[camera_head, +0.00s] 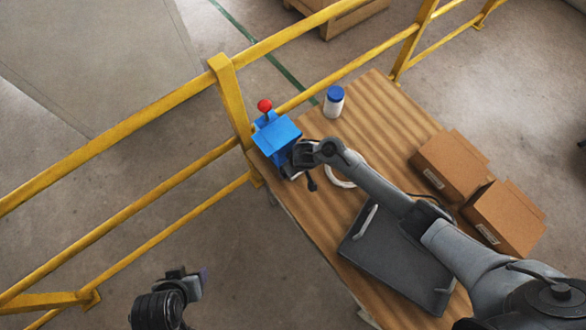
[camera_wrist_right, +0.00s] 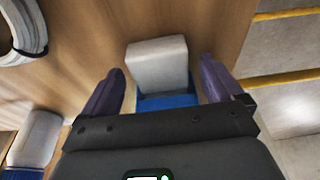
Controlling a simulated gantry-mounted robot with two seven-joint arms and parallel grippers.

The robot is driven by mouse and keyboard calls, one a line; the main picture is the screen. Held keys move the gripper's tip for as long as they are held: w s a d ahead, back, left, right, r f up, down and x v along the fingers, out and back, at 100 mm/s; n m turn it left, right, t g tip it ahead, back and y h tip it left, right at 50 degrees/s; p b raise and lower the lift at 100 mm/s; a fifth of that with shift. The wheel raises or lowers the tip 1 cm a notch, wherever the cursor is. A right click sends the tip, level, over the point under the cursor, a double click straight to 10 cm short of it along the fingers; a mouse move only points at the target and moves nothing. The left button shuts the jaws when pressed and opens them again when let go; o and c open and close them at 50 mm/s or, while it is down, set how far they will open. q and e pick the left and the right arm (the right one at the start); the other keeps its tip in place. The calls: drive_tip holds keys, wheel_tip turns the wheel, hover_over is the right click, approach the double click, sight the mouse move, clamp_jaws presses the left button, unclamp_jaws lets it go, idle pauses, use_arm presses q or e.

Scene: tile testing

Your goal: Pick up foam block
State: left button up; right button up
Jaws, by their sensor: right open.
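A pale grey-white block (camera_wrist_right: 158,65), likely the foam block, shows in the right wrist view with a blue part (camera_wrist_right: 168,101) directly below it in the picture. My right gripper (camera_wrist_right: 162,88) is open, with one dark finger on each side of the block and visible gaps between. In the head view my right gripper (camera_head: 296,156) is beside a blue block-shaped object (camera_head: 276,134) at the table's left end; I cannot make out the pale block there. My left gripper (camera_head: 188,281) hangs low, away from the table; its jaw opening is unclear.
A red ball-topped knob (camera_head: 264,105) rises behind the blue object, close to the yellow railing (camera_head: 232,100). A white bottle with blue cap (camera_head: 333,102), a white coil (camera_head: 343,182), a dark flat tray (camera_head: 395,262) and cardboard boxes (camera_head: 450,165) occupy the wooden table (camera_head: 375,100).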

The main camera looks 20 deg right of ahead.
drive_tip(key=c, duration=1.1)
drive_tip(key=shift+s+r, duration=0.1)
drive_tip(key=shift+r, duration=0.05)
